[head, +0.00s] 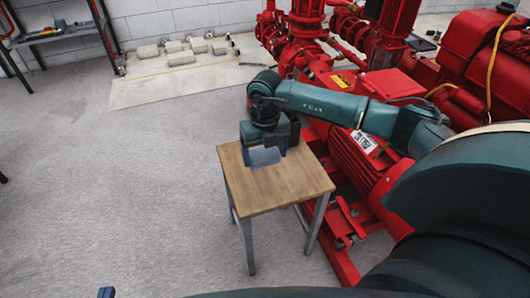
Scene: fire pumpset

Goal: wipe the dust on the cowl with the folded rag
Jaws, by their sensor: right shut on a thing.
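The folded rag (264,157) is a small grey-blue piece at the top of a small wooden table. My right gripper (267,145) points down over the table and is shut on the rag, low at the tabletop. I cannot tell whether the rag touches the wood. The red finned motor (350,172) stands right of the table. Its near end, where a cowl (388,198) appears to be, is partly hidden by my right arm. I cannot make out dust there. Only a small blue tip of my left gripper (106,293) shows at the bottom edge; its jaws are not visible.
The wooden table (285,193) has grey metal legs and a bare front half. Red pumps and pipes (305,40) fill the back right. A dark shelf (60,35) stands back left. The grey floor at left is clear.

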